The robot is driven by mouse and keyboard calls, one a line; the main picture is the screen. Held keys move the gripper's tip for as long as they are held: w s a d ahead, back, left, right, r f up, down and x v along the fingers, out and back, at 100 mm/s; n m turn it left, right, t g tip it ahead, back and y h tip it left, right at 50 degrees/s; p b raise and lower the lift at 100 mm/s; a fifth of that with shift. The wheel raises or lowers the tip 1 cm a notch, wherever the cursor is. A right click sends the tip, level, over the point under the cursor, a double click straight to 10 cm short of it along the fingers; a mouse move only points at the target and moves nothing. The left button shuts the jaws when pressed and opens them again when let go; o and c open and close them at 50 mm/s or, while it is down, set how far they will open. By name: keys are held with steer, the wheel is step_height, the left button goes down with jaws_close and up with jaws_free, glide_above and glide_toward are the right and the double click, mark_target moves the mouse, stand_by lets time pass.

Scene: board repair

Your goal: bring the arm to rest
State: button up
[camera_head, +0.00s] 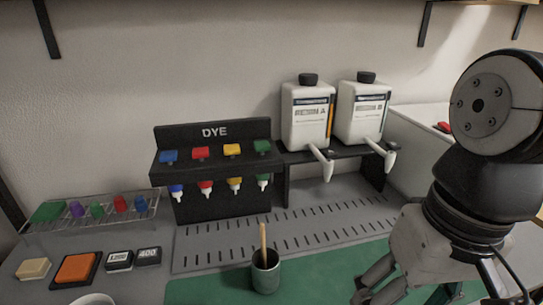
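My gripper (378,285) hangs at the lower right, below the dark wrist of my arm. Its fingers point down and to the left over the green mat (318,273). Two fingers show apart from each other, and nothing is seen between them. The fingertips are close to the bottom edge of the picture. A grey cup (266,277) with a wooden stick (263,243) in it stands to the left of the gripper, apart from it.
A black dye rack (212,207) with several coloured bottles stands at the back. Resin A (305,118) and another resin jug (360,115) sit on a black stand. A wire rack (146,204) and sanding blocks, one orange (75,268), lie at the left. A white cup (92,299) is cut off below.

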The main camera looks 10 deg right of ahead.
steer(key=shift+s+f+n+t+h, duration=0.1)
steer(key=shift+s+n+t+h, duration=0.25)
steer(key=shift+n, duration=0.45)
